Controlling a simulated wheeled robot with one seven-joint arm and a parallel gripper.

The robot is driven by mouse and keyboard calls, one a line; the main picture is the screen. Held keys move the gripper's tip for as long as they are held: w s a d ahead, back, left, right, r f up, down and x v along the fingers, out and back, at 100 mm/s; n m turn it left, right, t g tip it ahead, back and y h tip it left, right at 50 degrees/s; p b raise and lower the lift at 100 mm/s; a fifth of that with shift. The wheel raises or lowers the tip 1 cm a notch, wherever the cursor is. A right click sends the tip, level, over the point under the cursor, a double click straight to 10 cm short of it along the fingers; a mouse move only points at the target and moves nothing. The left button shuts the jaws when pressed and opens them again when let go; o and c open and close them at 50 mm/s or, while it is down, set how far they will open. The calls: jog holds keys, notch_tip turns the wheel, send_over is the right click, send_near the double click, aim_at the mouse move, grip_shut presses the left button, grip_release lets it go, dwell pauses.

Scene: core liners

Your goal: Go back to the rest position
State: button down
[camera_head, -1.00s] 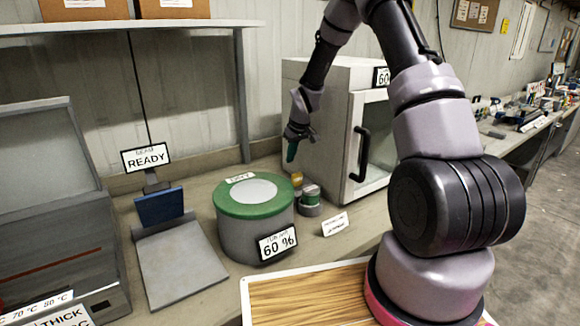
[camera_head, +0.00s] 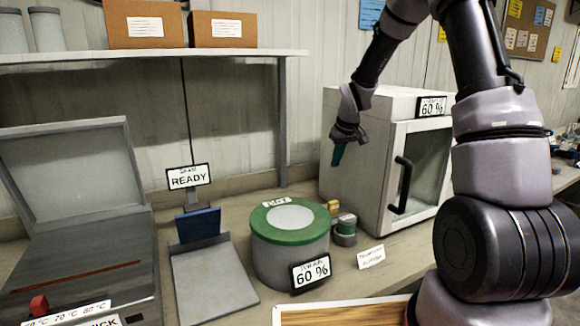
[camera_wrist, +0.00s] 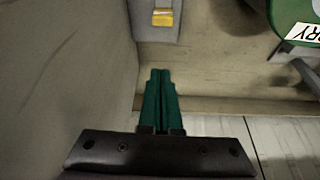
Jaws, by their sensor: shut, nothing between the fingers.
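My gripper (camera_head: 338,154) hangs fingers down in the head view, in front of the left side of the white cabinet (camera_head: 345,185) and above the back of the bench. In the wrist view its green fingers (camera_wrist: 160,90) are together with nothing between them. Bare bench top shows beyond the fingertips. My arm is bent, with its upper links at the right of the head view.
A small yellow thing (camera_wrist: 162,18) shows in the wrist view. A grey open-lidded machine (camera_head: 75,230) and a "READY" stand (camera_head: 190,178) are at left. A shelf (camera_head: 150,54) holds boxes.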

jog(key=s+d+r+m+t, duration=0.1)
jog(key=s+d+r+m, duration=0.1)
jog(key=s+r, duration=0.7)
jog(key=s+r+m, duration=0.2)
jog(key=s+r, duration=0.2)
jog(key=s, duration=0.4)
jog(key=s+r+m+t, duration=0.1)
jog(key=s+r+m, duration=0.1)
jog(key=s+r, duration=0.3)
jog(key=s+r+m+t, duration=0.1)
jog(key=s+r, duration=0.4)
jog(key=s, duration=0.6)
jog(key=shift+s+d+r+m+y, duration=0.15)
jog(key=shift+s+d+m+y, duration=0.15)
jog(key=shift+d+m+y, duration=0.15)
